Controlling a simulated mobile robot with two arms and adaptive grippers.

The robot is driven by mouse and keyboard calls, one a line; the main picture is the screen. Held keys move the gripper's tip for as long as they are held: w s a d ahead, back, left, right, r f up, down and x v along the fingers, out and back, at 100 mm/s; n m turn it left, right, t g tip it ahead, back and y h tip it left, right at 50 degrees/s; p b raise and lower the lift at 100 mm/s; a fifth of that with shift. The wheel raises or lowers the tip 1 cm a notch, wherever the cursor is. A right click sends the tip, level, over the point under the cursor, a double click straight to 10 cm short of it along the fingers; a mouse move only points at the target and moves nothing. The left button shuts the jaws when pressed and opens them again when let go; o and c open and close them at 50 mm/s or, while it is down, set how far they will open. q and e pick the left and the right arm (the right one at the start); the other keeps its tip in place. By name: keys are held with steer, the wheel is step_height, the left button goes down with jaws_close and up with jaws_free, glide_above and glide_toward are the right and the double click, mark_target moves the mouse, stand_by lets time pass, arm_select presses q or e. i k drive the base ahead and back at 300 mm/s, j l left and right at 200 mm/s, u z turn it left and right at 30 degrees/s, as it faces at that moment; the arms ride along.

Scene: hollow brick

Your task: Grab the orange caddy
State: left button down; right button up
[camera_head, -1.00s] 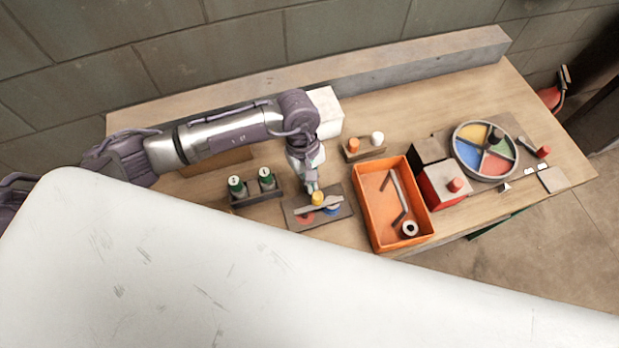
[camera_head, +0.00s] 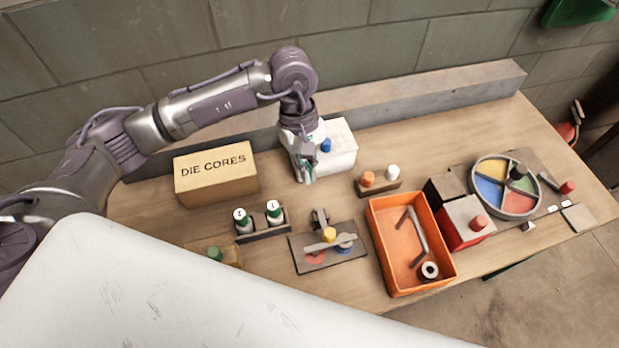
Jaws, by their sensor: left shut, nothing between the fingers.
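The orange caddy (camera_head: 379,256) is an open orange tray on the right half of the wooden table. A bent grey bar (camera_head: 416,234) and a small ring-shaped roll (camera_head: 429,270) lie in it. My left gripper (camera_head: 306,178) points down in front of a white box (camera_head: 338,156), up and to the left of the caddy and apart from it. It is shut with nothing in it. My right gripper is not in view.
Left of the caddy is a grey plate (camera_head: 302,266) with coloured discs. A small block with orange and white pegs (camera_head: 379,187) stands behind the caddy. A red box (camera_head: 466,222) is close on its right, with a colour wheel (camera_head: 506,211) beyond. A DIE CORES box (camera_head: 216,190) stands left.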

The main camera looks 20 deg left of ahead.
mark_target(405, 234)
steer(key=k+l, duration=0.2)
steer(key=k, duration=0.3)
steer(key=k+l, duration=0.25)
steer(key=k, duration=0.2)
steer(key=k+l, duration=0.2)
steer(key=k, duration=0.3)
